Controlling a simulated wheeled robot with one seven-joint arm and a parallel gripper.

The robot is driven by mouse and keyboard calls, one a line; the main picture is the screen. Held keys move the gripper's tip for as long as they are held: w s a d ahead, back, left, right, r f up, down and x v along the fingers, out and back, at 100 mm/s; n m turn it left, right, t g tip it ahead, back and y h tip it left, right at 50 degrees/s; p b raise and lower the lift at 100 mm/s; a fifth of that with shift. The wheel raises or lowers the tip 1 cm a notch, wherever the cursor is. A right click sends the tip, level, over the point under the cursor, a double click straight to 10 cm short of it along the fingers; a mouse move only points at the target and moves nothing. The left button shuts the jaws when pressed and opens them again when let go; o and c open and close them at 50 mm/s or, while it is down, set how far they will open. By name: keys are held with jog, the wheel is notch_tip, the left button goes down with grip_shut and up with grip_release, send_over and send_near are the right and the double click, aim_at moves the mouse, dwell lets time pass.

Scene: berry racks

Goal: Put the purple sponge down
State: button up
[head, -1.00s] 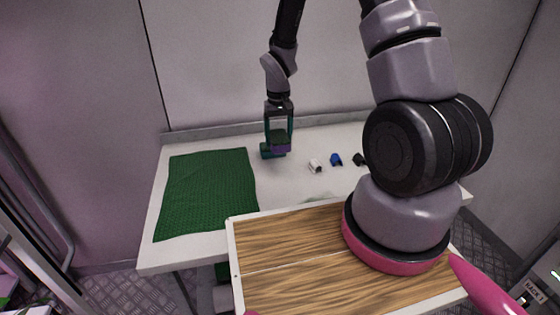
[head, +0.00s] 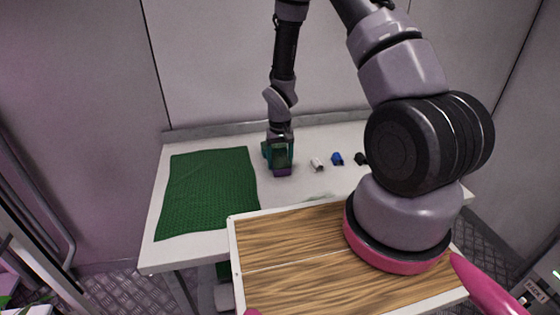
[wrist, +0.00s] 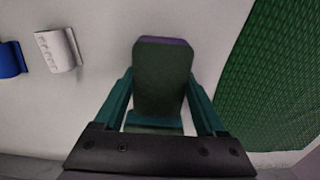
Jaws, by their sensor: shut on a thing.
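My gripper (head: 280,163) has teal fingers and is shut on the purple sponge (head: 282,172), over the white table between the green mat and a small white object. In the wrist view the sponge (wrist: 160,78) sits between the two fingers (wrist: 160,104). Its dark green face is toward the camera and a purple edge shows at the far end. In the head view the sponge is low, close to the table top. I cannot tell whether it touches the table.
A green textured mat (head: 207,192) covers the table's left part. A white object (head: 317,164), a blue one (head: 337,159) and a dark one (head: 360,158) stand to the right. The white table (head: 190,250) has bare room around the sponge. A wood-topped surface (head: 290,240) is nearer me.

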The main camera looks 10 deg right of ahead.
jog(key=shift+f, duration=0.15)
jog(key=o, duration=1.3)
jog(key=shift+c, duration=0.2)
notch_tip(320, 180, up, 13)
notch_tip(320, 180, up, 11)
jog(key=m+t, duration=0.1)
jog(key=t, duration=0.1)
send_over(280, 159)
jog(key=s+d, duration=0.1)
jog(key=d, duration=0.1)
jog(key=s+d+r+m+t, duration=0.15)
jog(key=s+r, duration=0.25)
jog(key=r, duration=0.5)
jog(key=s+d+r+m+t+y, duration=0.1)
jog(key=s+d+r+t+y, duration=0.1)
jog(key=s+r, duration=1.2)
jog(key=shift+s+m+t, duration=0.35)
jog(key=shift+s+t, duration=0.35)
jog(key=shift+t, duration=0.15)
